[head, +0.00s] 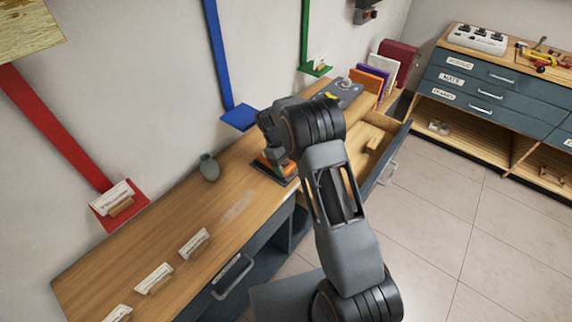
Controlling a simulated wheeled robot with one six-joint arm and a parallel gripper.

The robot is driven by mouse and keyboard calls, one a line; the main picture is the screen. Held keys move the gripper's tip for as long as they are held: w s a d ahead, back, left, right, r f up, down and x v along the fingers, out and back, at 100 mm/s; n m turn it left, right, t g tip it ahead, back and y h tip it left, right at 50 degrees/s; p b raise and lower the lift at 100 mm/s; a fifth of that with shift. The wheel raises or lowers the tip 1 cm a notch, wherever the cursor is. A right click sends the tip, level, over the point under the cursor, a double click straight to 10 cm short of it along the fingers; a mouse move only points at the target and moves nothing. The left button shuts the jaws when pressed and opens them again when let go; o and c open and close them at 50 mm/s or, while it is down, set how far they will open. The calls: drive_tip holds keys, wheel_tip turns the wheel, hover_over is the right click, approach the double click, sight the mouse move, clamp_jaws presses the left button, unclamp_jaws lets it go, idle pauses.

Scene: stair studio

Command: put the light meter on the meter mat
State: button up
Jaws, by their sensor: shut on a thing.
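My gripper (275,160) points down low over the long wooden bench, near its front edge. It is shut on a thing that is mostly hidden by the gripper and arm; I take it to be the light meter. Orange patches show around the fingertips, and I cannot tell whether they belong to the fingers, the held thing or the mat. A dark flat piece (262,170) on the bench under the gripper looks like the meter mat. Whether the held thing touches it is not clear.
A grey-green vase (208,167) stands left of the gripper. Several cards in wooden holders (193,243) line the bench front. An open drawer (381,140) juts out on the right. A grey device (343,91) and upright folders (375,76) stand at the far end.

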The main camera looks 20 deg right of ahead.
drive_tip(key=shift+f, duration=0.2)
drive_tip(key=o, duration=1)
drive_tip(key=shift+r, duration=0.1)
wheel_tip(320, 180, up, 15)
drive_tip(key=a+m+t, duration=0.1)
drive_tip(key=a, duration=0.1)
drive_tip(key=s+d+r+m+t+y, duration=0.1)
drive_tip(key=s+r+m+t+y, duration=0.15)
drive_tip(key=s+r, duration=0.5)
drive_tip(key=s+f+m+t, duration=0.1)
drive_tip(key=s, duration=0.4)
drive_tip(key=s+f+m+t, duration=0.1)
drive_tip(key=s+f, duration=0.1)
drive_tip(key=s, duration=0.3)
drive_tip(key=s+f+m+t, duration=0.1)
drive_tip(key=s, duration=0.4)
drive_tip(key=shift+s+d+f+m+t, duration=0.15)
drive_tip(key=shift+s+d+m+t, duration=0.15)
drive_tip(key=shift+s+m+t, duration=0.05)
